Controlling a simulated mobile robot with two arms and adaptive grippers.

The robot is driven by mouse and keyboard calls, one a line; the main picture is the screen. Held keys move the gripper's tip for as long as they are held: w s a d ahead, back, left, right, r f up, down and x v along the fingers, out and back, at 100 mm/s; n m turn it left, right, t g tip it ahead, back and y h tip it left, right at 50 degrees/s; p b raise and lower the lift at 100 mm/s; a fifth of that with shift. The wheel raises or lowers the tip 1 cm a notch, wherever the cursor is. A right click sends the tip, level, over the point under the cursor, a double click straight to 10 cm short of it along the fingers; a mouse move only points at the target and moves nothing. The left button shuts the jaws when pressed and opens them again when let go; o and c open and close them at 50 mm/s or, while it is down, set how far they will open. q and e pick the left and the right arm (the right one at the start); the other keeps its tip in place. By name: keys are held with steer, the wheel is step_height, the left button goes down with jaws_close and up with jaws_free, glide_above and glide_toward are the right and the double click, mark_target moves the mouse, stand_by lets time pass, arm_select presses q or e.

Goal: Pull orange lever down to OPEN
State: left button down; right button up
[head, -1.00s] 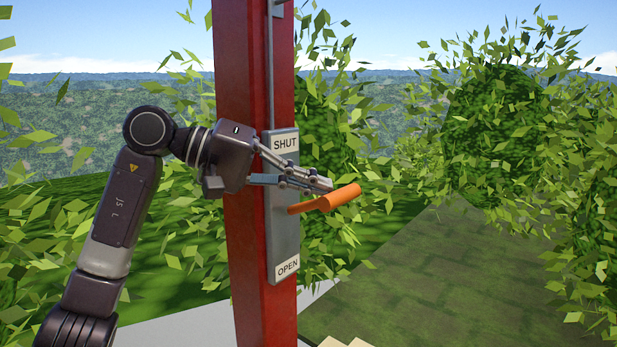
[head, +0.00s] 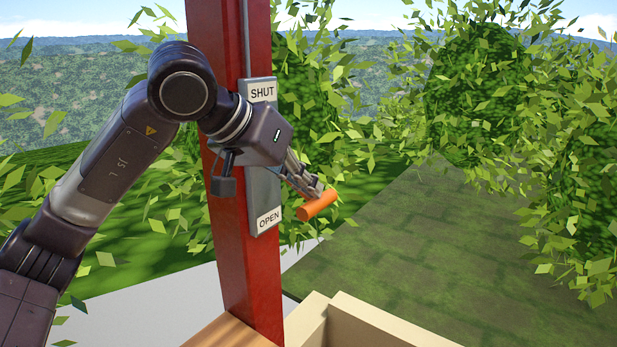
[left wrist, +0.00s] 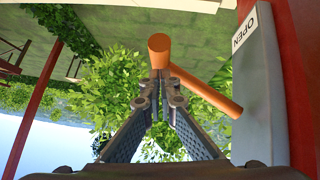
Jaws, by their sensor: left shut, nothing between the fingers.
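The orange lever (head: 317,206) sticks out from a grey plate (head: 264,196) on a red post. The plate reads SHUT at its top and OPEN at its bottom. The lever's handle is nearer the OPEN label in the head view. My left gripper (head: 317,188) is shut and empty, with its fingertips right at the top of the handle; contact looks likely but is not certain. In the left wrist view the lever (left wrist: 205,93) lies just past the closed fingertips (left wrist: 160,78), and the OPEN label (left wrist: 245,27) is beside it. My right gripper is not in view.
The red post (head: 250,285) rises beside my left arm, with a thin grey rod (head: 245,40) running up it above the plate. Pale wooden box walls (head: 375,325) stand at the bottom. Leafy bushes (head: 480,100) fill the right side.

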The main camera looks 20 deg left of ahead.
arm_select(q)
steer(key=shift+a+f+b, duration=0.25)
steer(key=shift+f+b, duration=0.25)
steer(key=shift+f, duration=0.65)
